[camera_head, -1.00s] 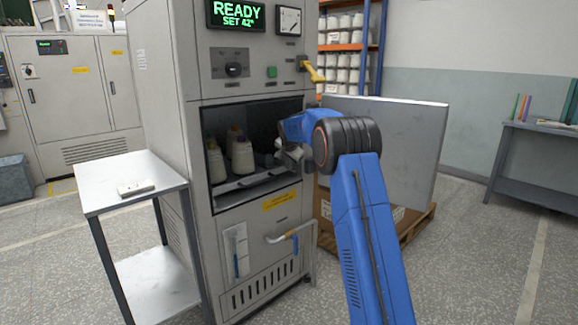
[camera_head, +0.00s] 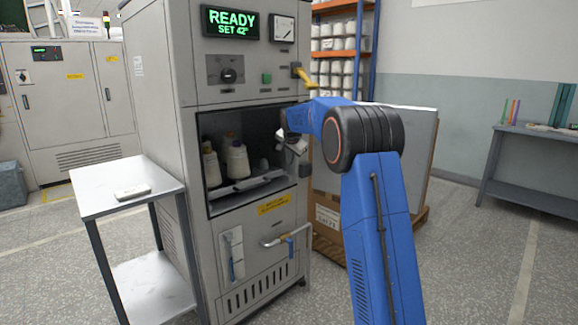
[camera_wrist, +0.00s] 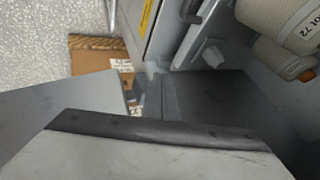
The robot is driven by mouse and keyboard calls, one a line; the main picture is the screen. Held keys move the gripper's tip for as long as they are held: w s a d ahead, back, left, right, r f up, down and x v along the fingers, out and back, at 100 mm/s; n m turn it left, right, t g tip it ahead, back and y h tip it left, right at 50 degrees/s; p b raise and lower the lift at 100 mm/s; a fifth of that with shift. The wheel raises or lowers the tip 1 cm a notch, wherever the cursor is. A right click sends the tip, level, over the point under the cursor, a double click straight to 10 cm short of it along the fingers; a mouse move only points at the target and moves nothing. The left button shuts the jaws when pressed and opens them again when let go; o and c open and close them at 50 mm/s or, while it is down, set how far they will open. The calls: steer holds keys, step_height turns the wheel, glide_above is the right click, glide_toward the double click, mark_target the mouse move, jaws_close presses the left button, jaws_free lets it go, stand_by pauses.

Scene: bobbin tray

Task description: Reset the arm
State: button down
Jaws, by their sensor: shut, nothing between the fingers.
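My gripper (camera_head: 294,145) is at the right side of the open chamber of the grey cabinet (camera_head: 238,92) in the head view. It is shut and empty, and my blue arm reaches to it from the lower right. Cream bobbins (camera_head: 236,160) stand in the left part of the chamber, apart from my gripper. A bobbin marked "Lot 72" (camera_wrist: 285,22) shows at the upper right of the wrist view. A grey tray edge (camera_head: 250,187) runs along the chamber floor. I cannot make out my fingertips clearly in the wrist view.
A side table (camera_head: 95,185) with a small white item (camera_head: 132,192) stands at the left. Floor is free at the lower right.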

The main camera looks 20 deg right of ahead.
steer(key=s+a+r+n, duration=0.2)
steer(key=s+a, duration=0.2)
steer(key=s, duration=0.7)
steer(key=s+a+r+n+g+y, duration=0.15)
steer(key=s+a, duration=0.25)
steer(key=s, duration=0.7)
steer(key=s+a+r+n, duration=0.2)
steer(key=s+a+n, duration=0.15)
steer(key=s, duration=0.75)
steer(key=s+a+f+n, duration=0.2)
steer(key=s+f, duration=0.3)
steer(key=s, duration=0.6)
steer(key=s+a+f+n, duration=0.2)
steer(key=s+f, duration=0.3)
steer(key=s, duration=0.6)
steer(key=s+a+f+n, duration=0.1)
steer(key=s+f, duration=0.3)
steer(key=s, duration=0.8)
steer(key=shift+a+f+n+g+y, duration=0.35)
steer(key=shift+a+f+n+y, duration=0.1)
steer(key=shift+a, duration=0.25)
steer(key=shift+r, duration=0.1)
